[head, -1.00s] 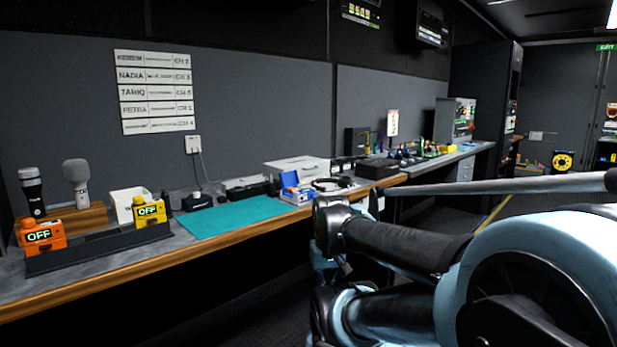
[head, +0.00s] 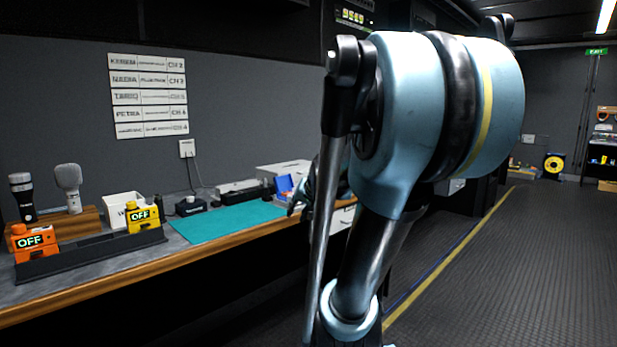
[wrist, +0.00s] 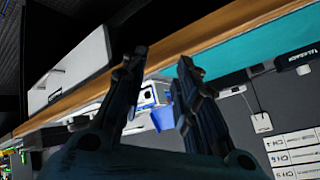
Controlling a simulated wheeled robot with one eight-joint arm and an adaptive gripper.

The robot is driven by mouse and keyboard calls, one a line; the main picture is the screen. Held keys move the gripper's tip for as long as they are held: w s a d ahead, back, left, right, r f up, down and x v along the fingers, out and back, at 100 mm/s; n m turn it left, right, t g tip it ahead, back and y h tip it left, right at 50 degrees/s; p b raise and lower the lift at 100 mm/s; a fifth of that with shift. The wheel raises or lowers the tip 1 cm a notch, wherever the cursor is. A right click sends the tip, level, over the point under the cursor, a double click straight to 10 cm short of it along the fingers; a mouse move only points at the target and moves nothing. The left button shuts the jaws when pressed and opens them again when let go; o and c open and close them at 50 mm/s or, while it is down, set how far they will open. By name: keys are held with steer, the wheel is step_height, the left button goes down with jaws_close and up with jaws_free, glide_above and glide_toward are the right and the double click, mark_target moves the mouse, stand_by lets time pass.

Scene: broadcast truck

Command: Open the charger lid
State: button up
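A small black box (head: 190,206) with a pale label sits at the back of the bench, by a cable from the wall socket; it looks like the charger. It also shows in the wrist view (wrist: 296,58), near the right edge, where the picture is upside down. I cannot make out its lid state. My gripper (wrist: 163,58) is open and empty, its two dark fingers spread apart. In the head view my gripper (head: 298,198) is mostly hidden behind my arm, at the bench's front side, right of the teal mat and well apart from the black box.
The teal mat (head: 225,222) lies clear in front of the box. A blue open case (head: 284,186) stands right of the mat, partly hidden by my arm. Left are a yellow pack (head: 142,217), an orange pack (head: 34,241), a white bin (head: 118,212) and two microphones.

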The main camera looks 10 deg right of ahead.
mark_target(294, 172)
steer(key=w+d+r+m+t, duration=0.1)
steer(key=w, duration=0.3)
steer(key=w+d+r+m+t, duration=0.1)
steer(key=w+r+m, duration=0.1)
steer(key=w, duration=0.2)
steer(key=w+d+r+m+t+y, duration=0.1)
steer(key=w+d+m, duration=0.1)
steer(key=w, duration=0.2)
steer(key=shift+d+r, duration=0.1)
steer(key=shift+r, duration=0.05)
steer(key=w+d+r+m+t, duration=0.2)
steer(key=w+d+m+t, duration=0.2)
steer(key=w+d+m, duration=0.45)
steer(key=shift+n+h, duration=0.3)
steer(key=shift+n, duration=0.65)
steer(key=x, duration=0.6)
steer(key=d+x, duration=0.1)
steer(key=x, duration=0.5)
steer(key=d+x, duration=0.1)
steer(key=x, duration=0.5)
steer(key=shift+w+r, duration=0.15)
steer(key=shift+c, duration=0.3)
jaws_close()
